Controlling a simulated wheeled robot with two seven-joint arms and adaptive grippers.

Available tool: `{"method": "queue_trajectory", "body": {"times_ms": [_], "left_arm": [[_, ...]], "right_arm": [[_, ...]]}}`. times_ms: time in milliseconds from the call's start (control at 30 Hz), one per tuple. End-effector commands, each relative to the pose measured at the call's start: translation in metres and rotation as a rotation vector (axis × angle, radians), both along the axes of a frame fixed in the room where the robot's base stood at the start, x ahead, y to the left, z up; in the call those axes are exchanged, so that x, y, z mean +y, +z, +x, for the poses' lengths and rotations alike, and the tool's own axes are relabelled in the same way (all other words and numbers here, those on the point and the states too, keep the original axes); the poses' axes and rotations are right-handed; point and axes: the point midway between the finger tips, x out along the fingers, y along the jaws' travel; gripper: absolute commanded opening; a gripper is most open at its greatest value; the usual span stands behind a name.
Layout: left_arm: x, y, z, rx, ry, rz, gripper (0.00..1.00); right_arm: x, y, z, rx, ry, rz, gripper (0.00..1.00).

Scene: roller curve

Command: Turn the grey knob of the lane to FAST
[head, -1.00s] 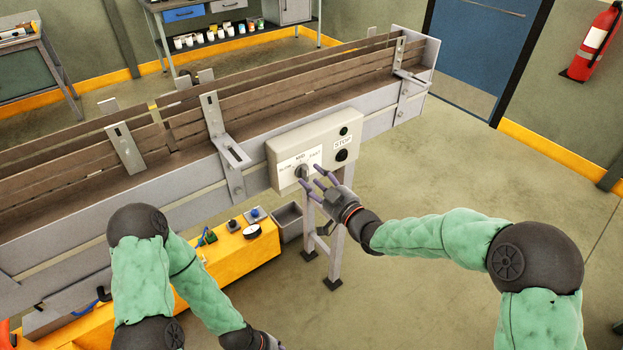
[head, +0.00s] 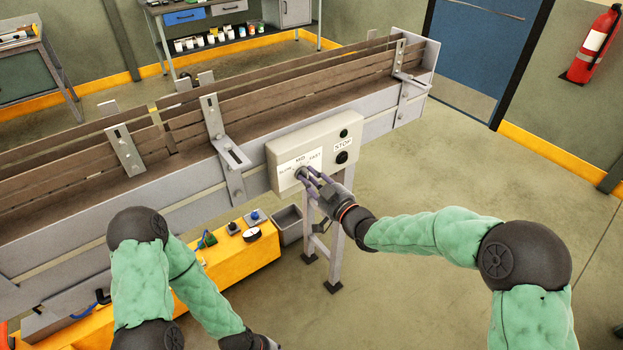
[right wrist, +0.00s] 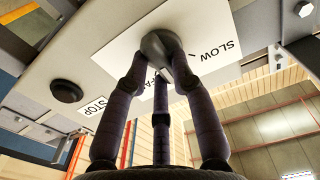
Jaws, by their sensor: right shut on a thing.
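The grey knob (head: 301,173) sits on a pale control box (head: 285,150) on the side of the lane (head: 190,178), with SLOW, MID and FAST labels around it. My right gripper (head: 309,178) is at the knob with its fingers closed around it. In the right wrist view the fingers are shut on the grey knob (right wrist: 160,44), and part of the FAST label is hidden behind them. The exact direction of the knob's pointer is hard to tell. My left gripper (head: 268,343) is partly in view at the bottom edge, and its fingers are mostly cut off.
A black STOP button (head: 342,157) sits on the same box, right of the knob. A grey leg (head: 335,255) stands below the box. An orange bench (head: 235,258) with small controls is below the lane. The floor to the right is clear.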

Motion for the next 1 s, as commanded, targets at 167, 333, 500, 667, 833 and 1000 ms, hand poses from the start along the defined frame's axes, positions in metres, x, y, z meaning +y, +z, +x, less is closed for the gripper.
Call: {"method": "queue_trajectory", "body": {"times_ms": [167, 333, 500, 667, 833, 1000], "left_arm": [[0.0, 0.001, 0.0, 0.0, 0.0, 0.0, 0.41], [0.0, 0.002, 0.0, 0.0, 0.0, 0.0, 0.41], [0.0, 0.004, 0.0, 0.0, 0.0, 0.0, 0.41], [0.0, 0.007, 0.0, 0.0, 0.0, 0.0, 0.41], [0.0, 0.01, 0.0, 0.0, 0.0, 0.0, 0.41], [0.0, 0.012, 0.0, 0.0, 0.0, 0.0, 0.41]], "right_arm": [[0.0, 0.0, 0.0, 0.035, 0.0, 0.048, 0.0], [-0.001, -0.001, 0.0, 0.1, 0.0, 0.138, 0.0], [-0.001, -0.002, 0.001, 0.186, 0.0, 0.254, 0.0], [-0.002, -0.003, 0.001, 0.266, 0.0, 0.365, 0.0], [-0.002, -0.004, 0.001, 0.343, -0.001, 0.47, 0.0], [-0.002, -0.004, 0.001, 0.401, -0.001, 0.552, 0.0]]}}
